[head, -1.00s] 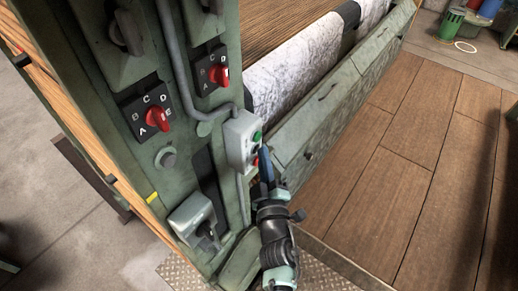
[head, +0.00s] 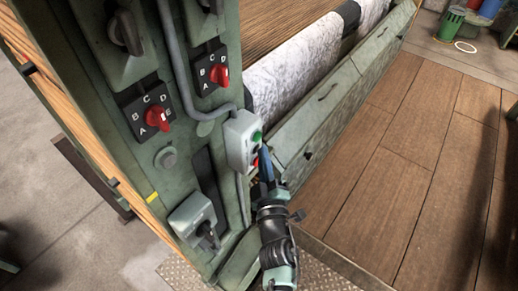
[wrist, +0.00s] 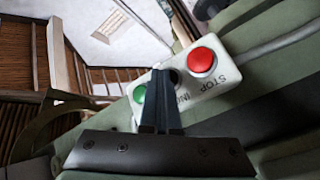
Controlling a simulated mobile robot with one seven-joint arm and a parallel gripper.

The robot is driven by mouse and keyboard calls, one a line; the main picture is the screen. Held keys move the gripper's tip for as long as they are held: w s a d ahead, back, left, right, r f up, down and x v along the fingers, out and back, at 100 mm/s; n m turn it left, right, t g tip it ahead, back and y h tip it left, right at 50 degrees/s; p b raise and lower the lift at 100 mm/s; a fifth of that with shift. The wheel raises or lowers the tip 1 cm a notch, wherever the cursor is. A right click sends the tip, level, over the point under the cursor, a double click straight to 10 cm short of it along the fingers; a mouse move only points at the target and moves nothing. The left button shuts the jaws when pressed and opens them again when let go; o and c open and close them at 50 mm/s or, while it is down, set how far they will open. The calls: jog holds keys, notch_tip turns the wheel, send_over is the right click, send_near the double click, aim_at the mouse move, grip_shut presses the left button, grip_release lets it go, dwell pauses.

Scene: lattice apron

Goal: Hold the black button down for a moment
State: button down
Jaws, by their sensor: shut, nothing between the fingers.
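The pale grey control box (head: 238,146) is on the side of the green machine frame. In the wrist view the box (wrist: 222,83) carries a green button (wrist: 139,94), a red button (wrist: 201,60) lettered STOP, and a dark button (wrist: 175,76) between them, mostly hidden behind my fingertips. My gripper (wrist: 160,74) is shut and empty, its tips over that middle button. I cannot tell whether they touch it or whether it is pressed in. In the head view my gripper (head: 265,157) points up at the box's front, beside the green button (head: 257,136).
Two black selector plates with red knobs (head: 157,117) are left of the box. A grey switch box (head: 190,218) is lower on the frame. A conduit (head: 176,60) runs down to the control box. The wooden floor (head: 390,170) at right is open.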

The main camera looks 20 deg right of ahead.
jog(key=shift+s, duration=0.1)
dwell(0.6)
jog(key=shift+s+d+p, duration=0.6)
jog(key=shift+s+p, duration=0.05)
jog(key=shift+p, duration=0.15)
jog(key=shift+s, duration=0.1)
jog(key=s+d+p, duration=0.1)
jog(key=s, duration=0.1)
jog(key=s+d+p, duration=0.1)
jog(key=d+p, duration=0.1)
jog(key=shift+s, duration=0.4)
jog(key=shift+f, duration=0.1)
